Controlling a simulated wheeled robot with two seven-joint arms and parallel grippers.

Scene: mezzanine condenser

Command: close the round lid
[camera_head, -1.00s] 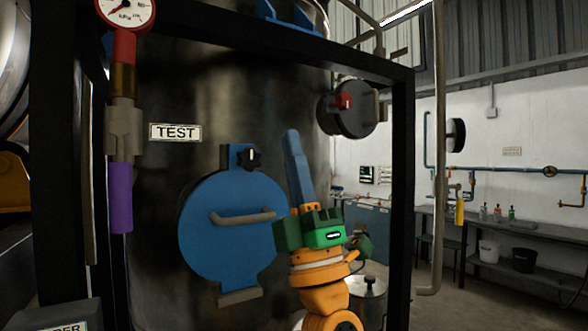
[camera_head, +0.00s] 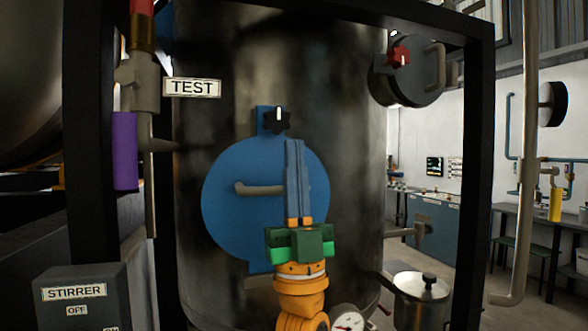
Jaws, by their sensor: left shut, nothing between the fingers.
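The round blue lid (camera_head: 225,210) lies against the front of the tall metal tank (camera_head: 355,170). It has a grey bar handle (camera_head: 262,190) across its middle and a black knob (camera_head: 277,120) on a blue bracket above it. My left gripper (camera_head: 294,142), with blue fingers and a green body, is upright in front of the lid's right half. Its fingers are together and empty, and they hide the handle's right end. Whether they touch the lid I cannot tell. My right gripper is not in view.
Black frame posts stand left (camera_head: 92,120) and right (camera_head: 472,180) of the tank. A dark round hatch with a red knob (camera_head: 399,55) sits upper right. A grey STIRRER box (camera_head: 80,300) is lower left. A lidded metal pot (camera_head: 422,300) stands lower right.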

